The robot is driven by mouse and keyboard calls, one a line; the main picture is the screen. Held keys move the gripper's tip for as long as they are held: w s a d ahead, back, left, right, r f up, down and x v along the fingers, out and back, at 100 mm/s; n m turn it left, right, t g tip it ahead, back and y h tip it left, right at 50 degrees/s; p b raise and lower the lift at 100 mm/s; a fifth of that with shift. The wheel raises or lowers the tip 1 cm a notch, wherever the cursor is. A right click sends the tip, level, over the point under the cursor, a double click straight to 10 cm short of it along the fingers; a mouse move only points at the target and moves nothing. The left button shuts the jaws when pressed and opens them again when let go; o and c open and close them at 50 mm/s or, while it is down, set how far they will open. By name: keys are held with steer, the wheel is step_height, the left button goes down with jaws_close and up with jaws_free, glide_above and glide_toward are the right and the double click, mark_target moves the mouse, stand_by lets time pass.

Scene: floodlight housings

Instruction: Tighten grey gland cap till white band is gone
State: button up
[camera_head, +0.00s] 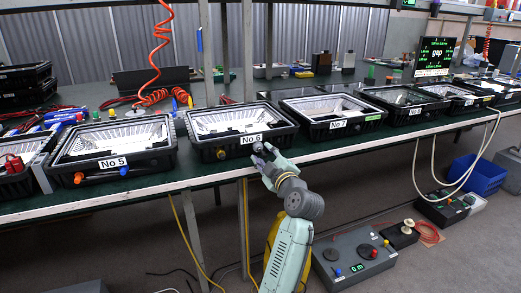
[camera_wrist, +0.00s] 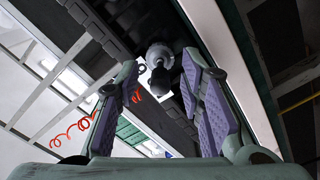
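The housing marked No 6 (camera_head: 216,141) stands at the table's front edge. A grey gland (camera_wrist: 158,52) sticks out from its dark front wall in the wrist view. Its outer end is rounded and light grey, with a dark piece (camera_wrist: 160,80) projecting toward me. I cannot make out a separate white band. In the head view the gland is small, at my gripper's tip. My gripper (camera_head: 266,158) is open. In the wrist view its purple-padded fingers (camera_wrist: 160,92) stand apart on both sides of the gland, with gaps showing; neither visibly touches it.
An orange gland (camera_head: 221,153) sits left on the same housing. Housing No 5 (camera_head: 113,145) stands to the left, No 7 (camera_head: 338,110) to the right. The table's white front edge (camera_head: 310,158) runs close under the gripper. A grey control box (camera_head: 352,256) lies on the floor.

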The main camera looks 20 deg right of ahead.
mark_target(257, 146)
steer(key=shift+w+a, duration=0.1)
steer(key=shift+w, duration=1.4)
jaws_close()
